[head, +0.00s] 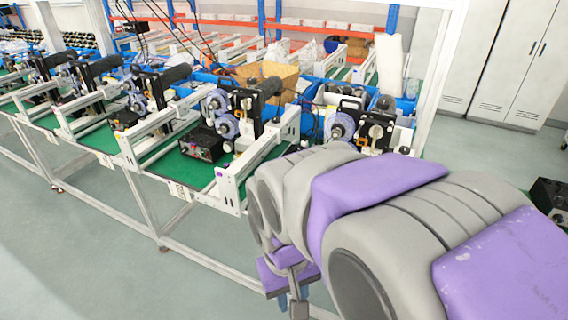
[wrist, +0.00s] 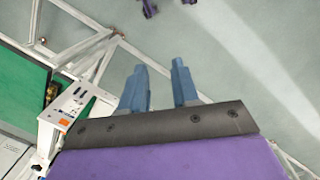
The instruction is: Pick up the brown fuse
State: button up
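I cannot make out a brown fuse in either view. A small yellow-brown and dark thing (wrist: 51,94) shows at the edge of the green bench top in the wrist view; I cannot tell what it is. In the head view my gripper (head: 291,300) hangs low in front of the bench, partly hidden by my arm, which also covers part of the bench's right end.
A long bench with a green top (head: 195,168) and white frame carries several coder machines. A black box (head: 203,143) sits among them. Blue bins and a cardboard box (head: 268,73) stand behind. White cabinets (head: 512,60) stand at the right. The floor (head: 85,255) in front is clear.

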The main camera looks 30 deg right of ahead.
jog(key=w+d+m+t+h+p, duration=0.15)
jog(key=w+d, duration=0.35)
jog(key=w, duration=0.8)
jog(key=w+d+m+t+p, duration=0.1)
jog(key=w+d+m, duration=0.35)
jog(key=w, duration=0.85)
jog(key=w+d+m+t+h+p, duration=0.1)
jog(key=w+d, duration=0.6)
jog(key=w, duration=0.6)
jog(key=w+d+f+m+t+h, duration=0.1)
jog(key=w+d+f, duration=0.2)
jog(key=w+d, duration=0.2)
jog(key=w+d+f+m+h, duration=0.1)
jog(key=w+d+f, duration=0.1)
jog(key=w+d, duration=0.25)
jog(key=x, duration=0.4)
jog(key=b+x, duration=0.1)
jog(key=x, duration=0.8)
jog(key=shift+w+a+b, duration=0.2)
jog(key=shift+a+b, duration=0.15)
jog(key=shift+b, duration=0.05)
jog(key=shift+b+x, duration=0.4)
jog(key=shift+x, duration=1.5)
jog(key=shift+w+a+f, duration=0.15)
jog(key=shift+c, duration=0.2)
grip_shut()
